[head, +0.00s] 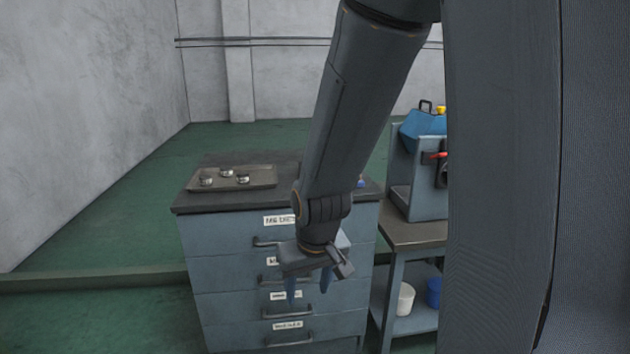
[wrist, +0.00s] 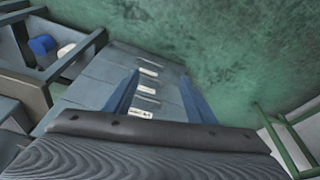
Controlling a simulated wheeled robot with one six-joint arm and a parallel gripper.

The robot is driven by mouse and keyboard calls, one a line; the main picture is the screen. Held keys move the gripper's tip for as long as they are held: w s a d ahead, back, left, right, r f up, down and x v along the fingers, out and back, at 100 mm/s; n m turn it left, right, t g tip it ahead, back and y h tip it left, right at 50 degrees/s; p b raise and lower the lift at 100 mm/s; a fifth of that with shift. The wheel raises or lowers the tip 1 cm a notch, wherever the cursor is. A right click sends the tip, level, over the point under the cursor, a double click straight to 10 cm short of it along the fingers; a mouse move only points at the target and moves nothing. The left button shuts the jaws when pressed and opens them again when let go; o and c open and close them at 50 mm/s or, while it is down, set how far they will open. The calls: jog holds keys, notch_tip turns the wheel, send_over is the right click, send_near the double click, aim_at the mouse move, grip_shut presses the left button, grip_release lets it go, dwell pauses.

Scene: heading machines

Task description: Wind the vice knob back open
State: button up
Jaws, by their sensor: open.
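My gripper (head: 309,284) hangs in front of the blue-grey drawer cabinet (head: 230,290) in the head view. Its two blue fingers are apart with nothing between them. In the wrist view my gripper (wrist: 160,95) also shows open, its fingers on either side of the labelled drawer fronts. I cannot make out a vice or its knob in either view. My arm hides part of the cabinet top, and a dark column covers the right of the head view.
A tray (head: 262,180) with several small metal parts lies on the cabinet top. A bench (head: 420,233) at right carries a blue-grey machine or stand with a red part (head: 434,155). White (head: 405,298) and blue (head: 433,292) containers sit on its lower shelf. Green floor is clear at left.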

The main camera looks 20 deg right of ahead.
jog(key=shift+w+d+r+m+t+h+b, duration=0.1)
jog(key=shift+w+d+r+t+h, duration=0.5)
jog(key=shift+w+d+r+t, duration=3.2)
jog(key=shift+w+d+f+m+t+h+b, duration=0.15)
jog(key=shift+w+d+f+t+h, duration=0.7)
jog(key=shift+w+d, duration=4.15)
jog(key=shift+w+d+r+m+t+h+b, duration=0.25)
jog(key=shift+w+d+r+t, duration=1.75)
jog(key=shift+w, duration=5.45)
jog(key=shift+a+f+t, duration=0.35)
jog(key=shift+a+t, duration=0.1)
jog(key=shift+a, duration=0.25)
jog(key=c, duration=1)
jog(key=shift+n, duration=0.3)
jog(key=shift+c, duration=0.2)
